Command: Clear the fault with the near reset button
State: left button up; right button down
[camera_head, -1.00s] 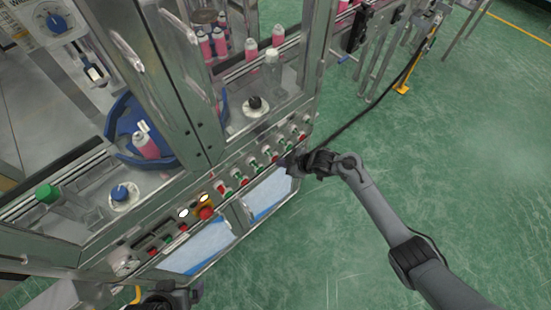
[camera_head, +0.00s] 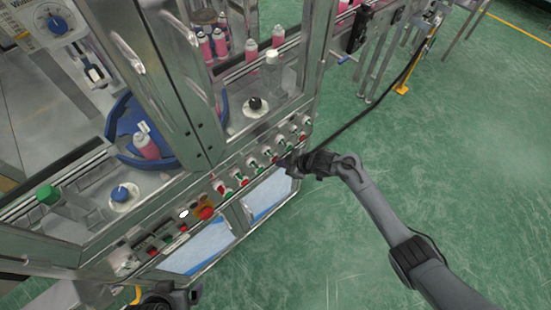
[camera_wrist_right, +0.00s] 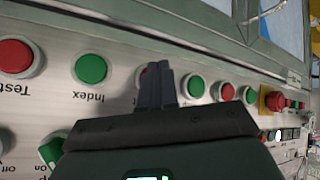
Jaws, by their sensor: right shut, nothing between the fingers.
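My right gripper (camera_head: 285,163) is shut and empty at the front of the machine's button panel (camera_head: 215,197). In the right wrist view its fingertips (camera_wrist_right: 158,70) point at the panel, in front of a white-ringed button (camera_wrist_right: 142,76) they mostly hide. I cannot tell whether they touch it. Left of them are a green button (camera_wrist_right: 91,68) labelled Index and a red one (camera_wrist_right: 15,57) labelled Test; the labels appear upside down. Right of them are a green (camera_wrist_right: 195,87) and a red button (camera_wrist_right: 226,90). No reset label is legible. My left gripper (camera_head: 170,298) is at the bottom edge, its jaws unclear.
A red emergency stop (camera_head: 206,213) sits on the panel beside a lit white lamp (camera_head: 184,214). Above the panel are metal door frames, a blue turntable (camera_head: 125,118) and pink cans (camera_head: 146,146). The green floor (camera_head: 450,150) to the right is open.

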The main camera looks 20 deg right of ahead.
jog(key=shift+s+d+p, duration=0.25)
jog(key=shift+s+p, duration=0.1)
jog(key=shift+s, duration=0.15)
jog(key=s+p, duration=0.1)
jog(key=s+d+p, duration=0.1)
jog(key=s, duration=0.1)
jog(key=s+d+p, duration=0.1)
jog(key=p, duration=0.1)
jog(key=shift+s+d, duration=0.1)
jog(key=shift+s, duration=0.2)
dwell(0.5)
